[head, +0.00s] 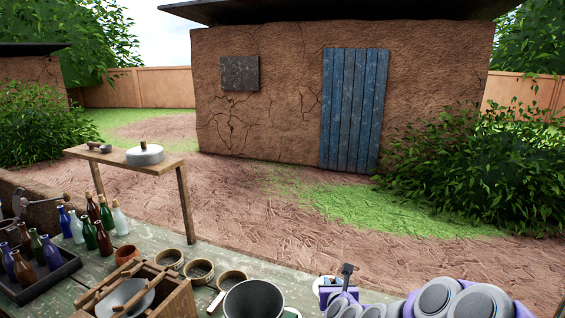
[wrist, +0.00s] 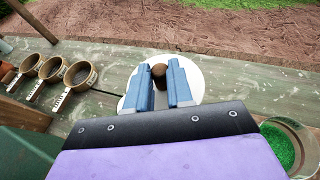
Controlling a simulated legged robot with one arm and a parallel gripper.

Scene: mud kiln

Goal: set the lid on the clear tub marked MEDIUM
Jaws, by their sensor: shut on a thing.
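In the wrist view, my gripper (wrist: 159,84) has its two blue fingers shut on the dark brown knob (wrist: 158,71) of a round white lid (wrist: 193,80). The fingers cover part of the lid. I cannot tell whether the lid touches the table or hangs above it. In the head view my gripper (head: 335,290) is at the bottom, right of centre, with a bit of the white lid (head: 318,284) beside it. A clear round tub (wrist: 300,127) with green contents is at the lower right of the wrist view, apart from the lid. No marking on it is readable.
Three round brown-rimmed pans (head: 232,276) with pale handles stand on the worn green table (head: 215,248). A dark bucket (head: 253,299), a wooden box (head: 178,303) and a tray of bottles (head: 45,282) are also there. A small bench (head: 112,157) stands behind.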

